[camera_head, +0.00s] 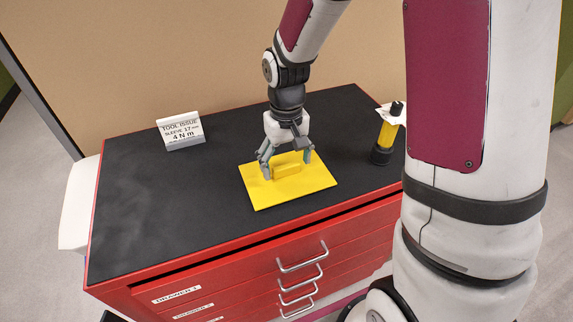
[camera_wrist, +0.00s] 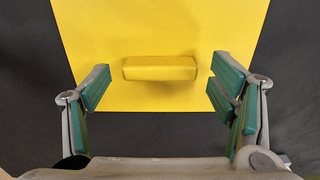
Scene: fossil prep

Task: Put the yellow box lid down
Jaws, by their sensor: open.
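The yellow box lid (camera_head: 308,183) is a flat square plate with a raised bar handle (camera_head: 287,171) in its middle. It lies flat on the black top of the red drawer cabinet. The lid (camera_wrist: 205,30) and its handle (camera_wrist: 160,68) also show in the wrist view. My gripper (camera_head: 287,165) is open just above the lid. In the wrist view its green-padded fingers (camera_wrist: 155,90) stand apart on either side of the handle, with a gap at each end.
A tool issue sign (camera_head: 181,131) stands at the back left of the cabinet top (camera_head: 150,215). A yellow and black tool (camera_head: 386,134) with a white tag stands upright at the right. Drawers with metal handles (camera_head: 303,257) face the front. The left part of the top is clear.

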